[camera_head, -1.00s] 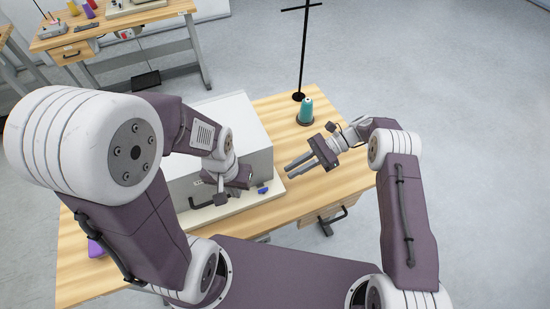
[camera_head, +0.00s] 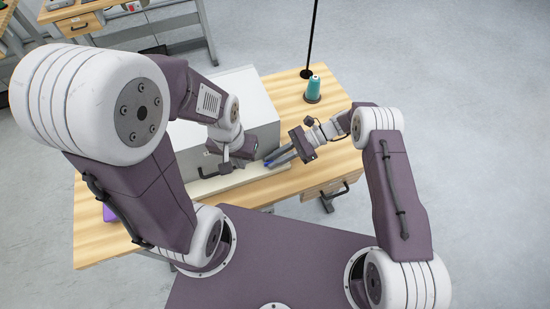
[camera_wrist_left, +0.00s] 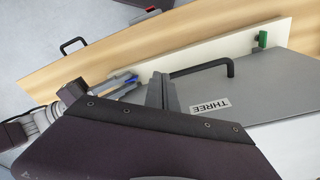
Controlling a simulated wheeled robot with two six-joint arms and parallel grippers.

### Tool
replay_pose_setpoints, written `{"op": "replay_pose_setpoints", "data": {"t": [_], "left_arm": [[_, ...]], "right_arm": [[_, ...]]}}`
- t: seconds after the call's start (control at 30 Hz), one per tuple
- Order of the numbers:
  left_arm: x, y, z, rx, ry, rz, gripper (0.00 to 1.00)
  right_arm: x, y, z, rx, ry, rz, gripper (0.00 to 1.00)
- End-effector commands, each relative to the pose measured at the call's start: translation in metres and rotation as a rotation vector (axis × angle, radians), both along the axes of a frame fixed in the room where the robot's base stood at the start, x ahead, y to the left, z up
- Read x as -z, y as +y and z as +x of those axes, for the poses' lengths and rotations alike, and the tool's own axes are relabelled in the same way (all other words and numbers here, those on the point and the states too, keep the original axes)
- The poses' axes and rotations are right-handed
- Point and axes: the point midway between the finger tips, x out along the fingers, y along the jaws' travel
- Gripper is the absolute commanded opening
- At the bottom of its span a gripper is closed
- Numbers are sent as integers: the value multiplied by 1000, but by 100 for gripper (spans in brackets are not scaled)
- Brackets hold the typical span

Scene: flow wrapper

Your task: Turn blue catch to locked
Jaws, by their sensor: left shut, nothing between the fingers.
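The blue catch (camera_wrist_left: 131,77) sits at the lower front edge of the grey box (camera_wrist_left: 250,92), at its right end in the head view (camera_head: 266,162). My right gripper (camera_head: 272,160) has its two fingers apart at the blue catch; in the left wrist view it (camera_wrist_left: 128,84) comes in from the left with its fingertips beside or around the catch. Contact cannot be told. My left gripper (camera_wrist_left: 163,90) is shut and empty in front of the box, near the black handle (camera_wrist_left: 228,66). A green catch (camera_wrist_left: 263,39) stands at the other end of the front edge.
The box carries a "THREE" label (camera_wrist_left: 210,106) and rests on a pale base plate (camera_head: 225,182) on the wooden table (camera_head: 100,240). A teal thread cone (camera_head: 313,88) stands behind my right gripper. A purple item (camera_head: 108,213) lies at the table's left.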

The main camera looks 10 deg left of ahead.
Motion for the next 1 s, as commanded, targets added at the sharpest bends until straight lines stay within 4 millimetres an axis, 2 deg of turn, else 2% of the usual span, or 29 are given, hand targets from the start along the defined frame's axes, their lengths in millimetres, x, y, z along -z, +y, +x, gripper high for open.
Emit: {"op": "replay_pose_setpoints", "data": {"t": [0.03,0.07,0.47,0.67,1.0], "left_arm": [[0,0,0,0,0,0,0],[0,0,0,0,0,0,0],[-8,0,0,0,0,0,0],[-27,0,0,0,0,0,0],[-63,0,0,0,0,0,0]], "right_arm": [[0,0,0,0,0,0,6],[0,0,0,0,0,0,0],[-3,-1,0,34,1,0,0],[-7,-2,-3,141,4,-2,0],[-6,-4,-10,448,7,-3,0]]}}
